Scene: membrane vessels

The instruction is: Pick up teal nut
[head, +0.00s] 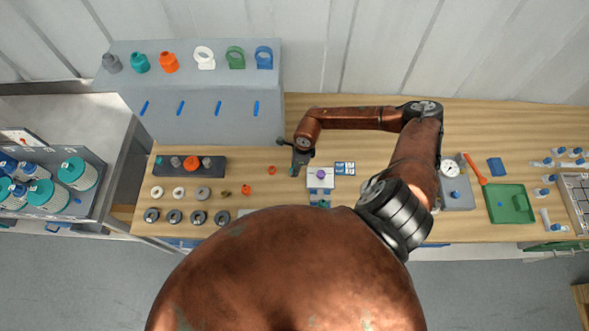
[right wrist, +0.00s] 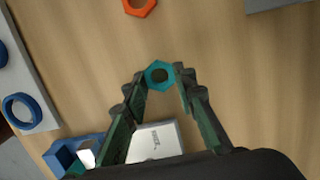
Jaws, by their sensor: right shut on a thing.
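The teal hex nut (right wrist: 159,75) sits between the fingertips of my right gripper (right wrist: 160,79), which is shut on it in the right wrist view. In the head view the right gripper (head: 297,166) is over the wooden bench, left of the small white block with a purple knob (head: 320,174). My left gripper is not in view.
An orange nut (right wrist: 140,5) lies nearby on the bench (head: 232,170). Left are a dark tray with several coloured parts (head: 217,167) and rows of rings. A grey stepped rack (head: 190,100) stands behind. A green tray (head: 511,205) is at right.

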